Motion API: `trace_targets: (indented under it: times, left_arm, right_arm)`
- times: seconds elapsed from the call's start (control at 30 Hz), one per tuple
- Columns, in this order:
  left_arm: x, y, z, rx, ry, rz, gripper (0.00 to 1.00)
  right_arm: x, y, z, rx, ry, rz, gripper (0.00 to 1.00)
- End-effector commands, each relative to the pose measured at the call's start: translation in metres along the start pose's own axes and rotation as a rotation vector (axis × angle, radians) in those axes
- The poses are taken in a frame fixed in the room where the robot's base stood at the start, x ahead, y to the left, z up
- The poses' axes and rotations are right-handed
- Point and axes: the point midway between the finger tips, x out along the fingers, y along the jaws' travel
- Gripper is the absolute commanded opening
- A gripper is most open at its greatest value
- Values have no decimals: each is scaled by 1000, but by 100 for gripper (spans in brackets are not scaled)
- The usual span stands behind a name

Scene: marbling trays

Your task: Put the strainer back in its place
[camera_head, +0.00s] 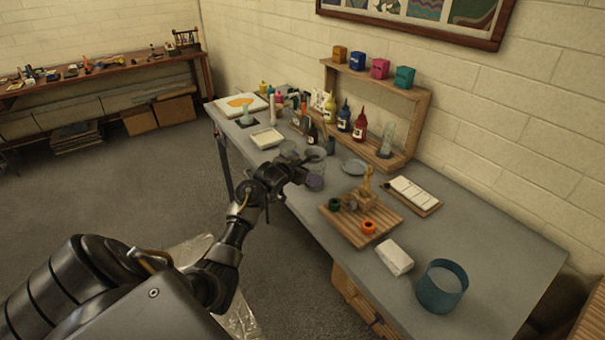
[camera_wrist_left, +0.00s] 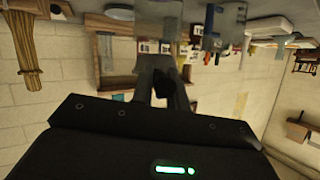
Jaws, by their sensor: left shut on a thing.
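My left gripper (camera_head: 310,168) is over the front edge of the grey table, about halfway along it. I cannot tell whether that shape is the strainer or a vessel. My right gripper is not in view.
A clear vessel (camera_head: 316,155) stands close behind the gripper, with a shallow dish (camera_head: 354,166) to its right. A slatted wooden rack (camera_head: 345,229), a white block (camera_head: 395,258) and a blue tub (camera_head: 442,287) are nearer. Bottles and a wooden shelf (camera_head: 424,118) line the wall.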

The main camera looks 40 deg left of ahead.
Motion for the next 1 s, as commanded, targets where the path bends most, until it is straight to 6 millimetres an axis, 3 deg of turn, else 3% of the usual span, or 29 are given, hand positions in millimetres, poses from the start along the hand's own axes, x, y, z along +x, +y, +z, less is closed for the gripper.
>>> trace_targets:
  times: [0.1,0.3,0.67,0.7,0.83,1.0]
  left_arm:
    - [11,2,6,-2,-3,1,0]
    - [17,4,24,0,-3,0,0]
    - [20,5,31,1,0,-1,0]
    - [20,5,31,1,-1,-1,20]
    - [20,5,31,1,-1,-1,37]
    - [20,5,31,1,-1,-1,37]
  right_arm:
    - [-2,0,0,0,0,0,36]
    - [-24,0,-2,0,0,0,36]
    - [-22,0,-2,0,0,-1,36]
    - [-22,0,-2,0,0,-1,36]
    - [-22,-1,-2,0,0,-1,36]
    - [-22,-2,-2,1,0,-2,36]
